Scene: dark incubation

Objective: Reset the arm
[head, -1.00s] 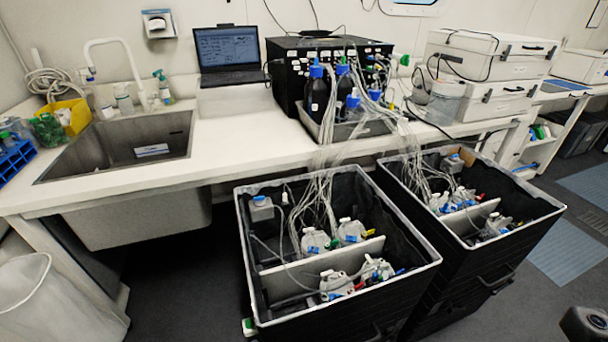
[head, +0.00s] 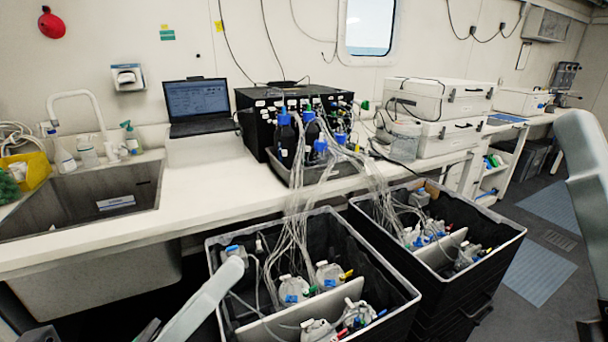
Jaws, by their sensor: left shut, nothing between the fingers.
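My left arm's pale grey link (head: 205,302) rises from the bottom edge and crosses in front of the left black crate. Dark parts at the bottom edge beside it look like my left gripper (head: 148,331), mostly cut off by the frame. It is shut and holds nothing. My right arm's pale link (head: 590,165) stands at the right edge. My right gripper is not in view.
The left black crate (head: 388,313) and right black crate (head: 490,258) hold bottles and tubing. Clear tubes run up to blue-capped bottles (head: 287,140) on the white counter (head: 215,190). A sink (head: 95,200) is at left. Floor at right is open.

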